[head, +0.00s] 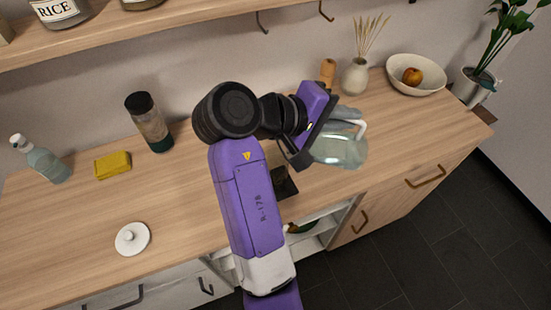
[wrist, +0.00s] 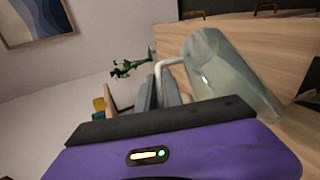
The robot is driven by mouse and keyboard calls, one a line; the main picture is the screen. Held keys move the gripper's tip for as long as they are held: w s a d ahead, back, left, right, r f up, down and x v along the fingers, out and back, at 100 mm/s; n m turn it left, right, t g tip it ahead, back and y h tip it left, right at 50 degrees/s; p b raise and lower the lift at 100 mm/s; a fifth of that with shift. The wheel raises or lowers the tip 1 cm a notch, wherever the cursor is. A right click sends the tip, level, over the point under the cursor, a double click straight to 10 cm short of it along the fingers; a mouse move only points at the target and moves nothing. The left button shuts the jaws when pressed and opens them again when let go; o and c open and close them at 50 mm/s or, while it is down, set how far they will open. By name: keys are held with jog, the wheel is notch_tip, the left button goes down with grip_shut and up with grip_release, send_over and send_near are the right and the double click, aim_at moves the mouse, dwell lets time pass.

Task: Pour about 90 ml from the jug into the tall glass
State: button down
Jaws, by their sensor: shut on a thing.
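The jug (head: 345,152) is clear, greenish glass with a pale handle, at the right end of my arm in the head view. My gripper (head: 347,116) is shut on its handle, and the jug appears to be over the right part of the counter. In the wrist view the jug (wrist: 232,75) slants across the right, with its white handle (wrist: 166,66) by the grey fingers of my gripper (wrist: 158,92). Its exact tilt and liquid level cannot be told. I cannot make out the tall glass; my arm hides part of the counter.
A dark square piece (head: 286,184) shows beside my arm near the front edge. A dark-lidded bottle (head: 150,122), yellow sponge (head: 113,165), spray bottle (head: 40,158) and white lid (head: 132,238) stand left. A vase (head: 355,77) and fruit bowl (head: 416,76) stand back right.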

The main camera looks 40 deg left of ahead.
aim_at(351, 137)
jog(key=shift+s+a+r+t+b, duration=0.25)
jog(key=shift+r+t+b, duration=0.05)
jog(key=shift+r+b, duration=0.1)
dwell(0.7)
jog(key=shift+s+a+r+n+t+h+p, duration=0.3)
jog(key=shift+s+a+r+t+h+p, duration=0.15)
jog(key=shift+s+a, duration=0.2)
dwell(1.3)
jog(key=shift+w+d+f+g+y, duration=0.2)
jog(key=shift+w+d+g, duration=0.1)
jog(key=shift+w+d, duration=0.15)
jog(key=shift+w+d+f+g+y, duration=0.15)
jog(key=shift+w+d+f+g, duration=0.1)
jog(key=shift+w+d, duration=0.15)
jog(key=shift+w+d+f+m+g+y+p, duration=0.3)
jog(key=shift+d+f+m+g+p, duration=0.15)
jog(key=shift+p, duration=0.5)
jog(key=shift+w+f+g, duration=0.15)
jog(key=shift+f+g, duration=0.2)
jog(key=shift+f, duration=0.25)
jog(key=shift+w+d+f+y+p, duration=0.3)
jog(key=shift+y+p, duration=0.1)
jog(key=shift+p, duration=0.2)
jog(key=shift+f+m+g, duration=0.25)
jog(key=shift+f+g, duration=0.15)
